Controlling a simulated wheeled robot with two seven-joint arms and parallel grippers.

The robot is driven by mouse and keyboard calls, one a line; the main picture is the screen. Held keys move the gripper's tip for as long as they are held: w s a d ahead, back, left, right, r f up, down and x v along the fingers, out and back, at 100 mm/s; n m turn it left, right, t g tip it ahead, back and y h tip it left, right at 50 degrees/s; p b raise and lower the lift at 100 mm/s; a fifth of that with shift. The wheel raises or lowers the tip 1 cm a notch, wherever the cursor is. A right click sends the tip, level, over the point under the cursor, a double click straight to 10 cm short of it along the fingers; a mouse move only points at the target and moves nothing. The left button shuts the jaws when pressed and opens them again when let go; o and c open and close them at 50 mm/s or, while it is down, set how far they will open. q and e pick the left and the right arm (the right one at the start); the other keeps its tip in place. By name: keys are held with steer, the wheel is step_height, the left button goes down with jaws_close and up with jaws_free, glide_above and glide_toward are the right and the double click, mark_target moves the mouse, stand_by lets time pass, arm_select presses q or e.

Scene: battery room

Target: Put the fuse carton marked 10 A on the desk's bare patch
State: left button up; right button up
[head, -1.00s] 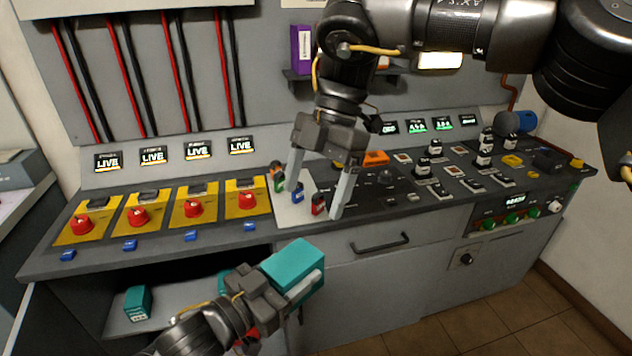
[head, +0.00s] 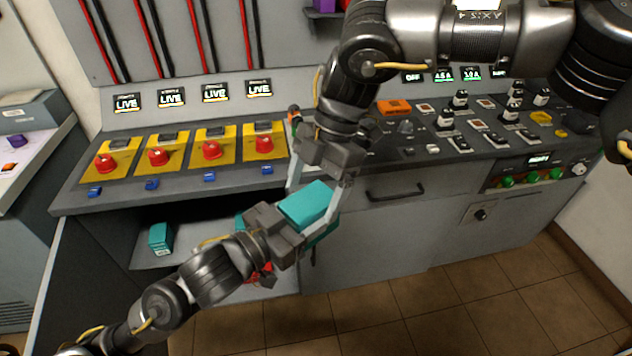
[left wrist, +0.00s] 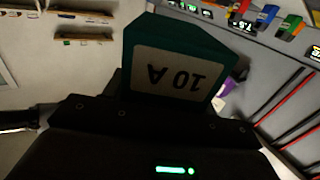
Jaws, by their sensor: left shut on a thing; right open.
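The teal fuse carton (head: 308,203) is in my left gripper (head: 303,216), which is shut on it in front of the panel's edge. In the left wrist view the carton's white label (left wrist: 172,76) reads 10 A, upside down. My right gripper (head: 316,192) is open and points down, with its fingers on either side of the carton in the head view; whether they touch it I cannot tell. A pale desk (head: 12,178) with small purple and orange things shows at the left edge. Its bare patch cannot be made out.
Below the panel, an open shelf (head: 195,250) holds another teal carton (head: 160,238), with more teal partly hidden behind my left arm. Red switches (head: 211,150) on yellow plates and blue tags line the panel. The floor (head: 400,315) in front is clear.

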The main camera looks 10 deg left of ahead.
steer(key=c, duration=1.4)
arm_select(q)
steer(key=o, duration=1.3)
arm_select(e)
steer(key=shift+r, duration=0.1)
arm_select(q)
steer(key=shift+o, duration=0.5)
